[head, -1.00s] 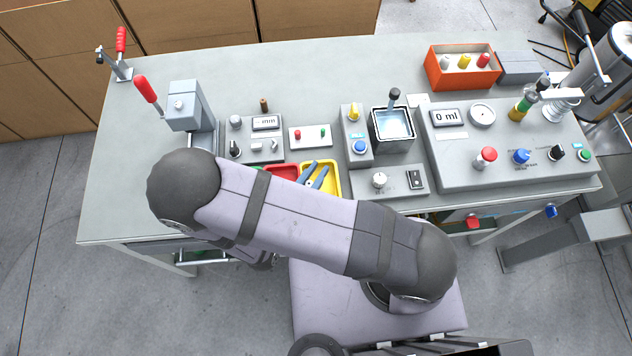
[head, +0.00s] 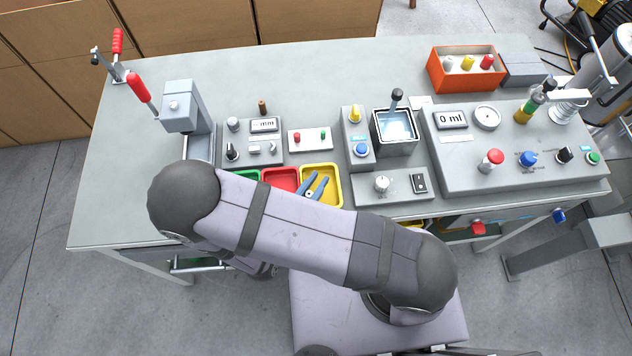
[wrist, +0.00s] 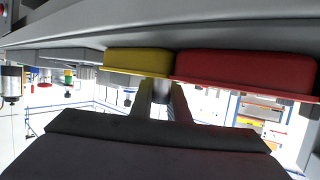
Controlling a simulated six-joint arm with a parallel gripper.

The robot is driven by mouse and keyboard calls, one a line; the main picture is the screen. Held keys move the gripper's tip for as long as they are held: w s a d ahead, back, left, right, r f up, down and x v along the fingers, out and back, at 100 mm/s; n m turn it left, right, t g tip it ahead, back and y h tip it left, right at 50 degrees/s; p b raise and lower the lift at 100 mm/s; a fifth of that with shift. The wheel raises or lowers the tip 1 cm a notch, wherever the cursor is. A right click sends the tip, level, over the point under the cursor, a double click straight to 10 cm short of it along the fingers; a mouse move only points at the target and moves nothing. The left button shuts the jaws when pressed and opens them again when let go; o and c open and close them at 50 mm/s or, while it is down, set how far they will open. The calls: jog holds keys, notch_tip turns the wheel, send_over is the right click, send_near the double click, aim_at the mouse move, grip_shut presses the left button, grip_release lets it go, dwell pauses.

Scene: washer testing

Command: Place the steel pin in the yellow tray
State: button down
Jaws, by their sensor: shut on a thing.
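The yellow tray (head: 336,188) stands near the front edge of the bench, at the right end of a row of small trays. Two blue-grey fingers of my gripper (head: 314,186) show over this tray, and my arm hides the rest of the hand. In the wrist view the fingers (wrist: 163,92) reach up to the yellow tray (wrist: 138,61). They are shut on a small grey thing between them, apparently the steel pin (wrist: 162,91). Its ends are hidden, and I cannot tell whether it touches the tray floor.
The red tray (head: 279,179) adjoins on the left, then the partly hidden green tray (head: 247,174). Behind are a small button box (head: 309,138) and a tester with a display (head: 250,140). A water bath (head: 394,126) stands to the right.

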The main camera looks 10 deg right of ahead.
jog(key=shift+f, duration=0.15)
jog(key=c, duration=1.7)
grip_release()
jog(key=shift+r, duration=0.3)
jog(key=p+v, duration=0.4)
jog(key=v, duration=0.6)
jog(key=shift+s+a+r+p, duration=0.1)
jog(key=shift+s+a+p, duration=0.1)
jog(key=shift+p, duration=0.15)
jog(key=shift+s+a+r, duration=0.15)
jog(key=shift+s+a, duration=0.2)
jog(key=shift+s, duration=0.25)
